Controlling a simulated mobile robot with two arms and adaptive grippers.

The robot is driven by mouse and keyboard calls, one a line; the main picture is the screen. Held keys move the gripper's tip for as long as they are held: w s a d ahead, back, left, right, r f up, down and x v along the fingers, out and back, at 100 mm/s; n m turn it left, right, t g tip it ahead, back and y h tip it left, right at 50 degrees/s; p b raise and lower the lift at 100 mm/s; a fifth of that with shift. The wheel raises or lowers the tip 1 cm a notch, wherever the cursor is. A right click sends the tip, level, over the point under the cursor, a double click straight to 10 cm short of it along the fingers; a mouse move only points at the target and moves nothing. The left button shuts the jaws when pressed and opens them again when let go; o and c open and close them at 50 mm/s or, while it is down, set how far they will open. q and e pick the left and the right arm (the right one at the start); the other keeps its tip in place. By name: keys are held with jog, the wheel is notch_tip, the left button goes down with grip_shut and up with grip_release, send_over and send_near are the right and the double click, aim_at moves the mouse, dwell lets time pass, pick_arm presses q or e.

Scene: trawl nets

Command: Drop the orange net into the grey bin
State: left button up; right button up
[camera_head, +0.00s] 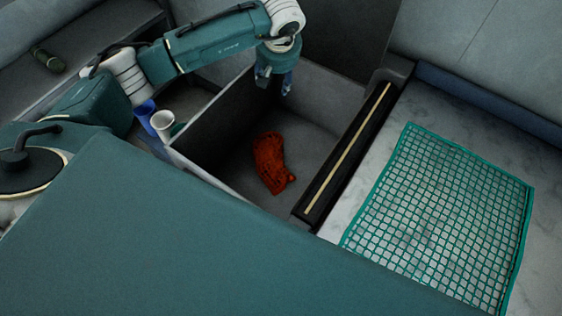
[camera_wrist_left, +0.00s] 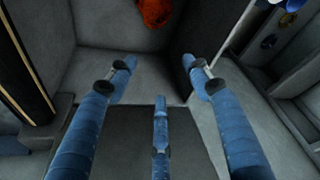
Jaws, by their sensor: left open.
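The orange net (camera_head: 270,162) lies bunched up on the floor of the grey bin (camera_head: 310,110) in the head view. It also shows at the top of the left wrist view (camera_wrist_left: 155,12), apart from my fingers. My left gripper (camera_head: 274,86) is over the far part of the bin, pointing down. Its blue fingers (camera_wrist_left: 158,85) are spread open in the wrist view, with nothing between them. My right gripper is not in either view.
A green net (camera_head: 440,215) lies flat on the pale surface at the right. A dark ledge with a yellow strip (camera_head: 347,150) runs along the bin's right side. A white cup (camera_head: 163,122) and a blue cup (camera_head: 146,112) stand left of the bin.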

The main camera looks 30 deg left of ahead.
pick_arm(q)
jog(key=shift+o, duration=0.5)
jog(key=o, duration=0.5)
jog(key=shift+o, duration=0.2)
notch_tip(320, 180, up, 6)
jog(key=g+h+p, duration=0.1)
jog(key=p, duration=0.3)
jog(key=shift+s+d+g+p, duration=0.35)
jog(key=shift+s+g+p, duration=0.05)
jog(key=shift+s, duration=0.05)
